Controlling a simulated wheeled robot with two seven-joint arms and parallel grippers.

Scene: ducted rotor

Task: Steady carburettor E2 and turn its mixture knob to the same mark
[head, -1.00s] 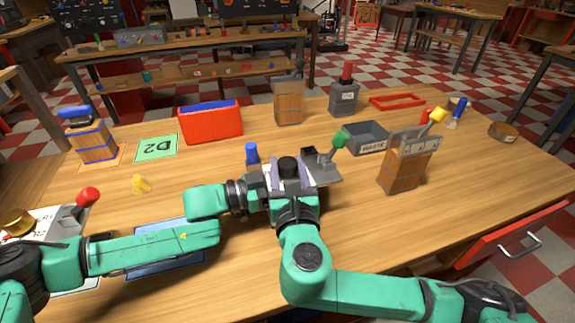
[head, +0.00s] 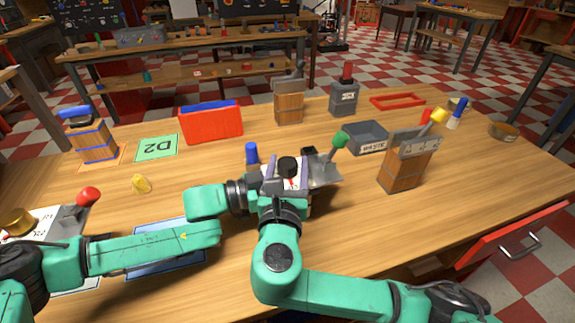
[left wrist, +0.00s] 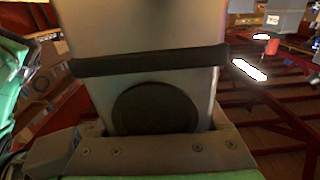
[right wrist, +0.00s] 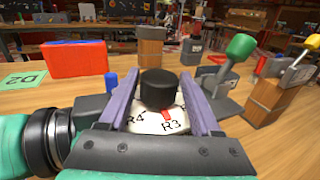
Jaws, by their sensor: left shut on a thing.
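Carburettor E2 stands mid-table, with a black mixture knob (head: 288,163) over a white dial (right wrist: 152,124). The right wrist view shows the knob (right wrist: 158,90) upright, the dial's red pointer at R3, with R4 to its left. A green-balled lever (head: 338,140) rises from its grey side plate. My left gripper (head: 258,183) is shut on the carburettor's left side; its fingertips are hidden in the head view. A pale body with a dark band (left wrist: 150,60) fills the left wrist view. My right gripper (right wrist: 158,105) is open, its purple fingers either side of the knob, apparently with gaps.
A unit with a gold knob (head: 17,222) and a red-balled lever (head: 88,197) is at left. A yellow lump (head: 141,184) lies beside the D2 card (head: 156,148). A waste bin (head: 366,137) and wooden block (head: 403,170) stand right of the carburettor.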

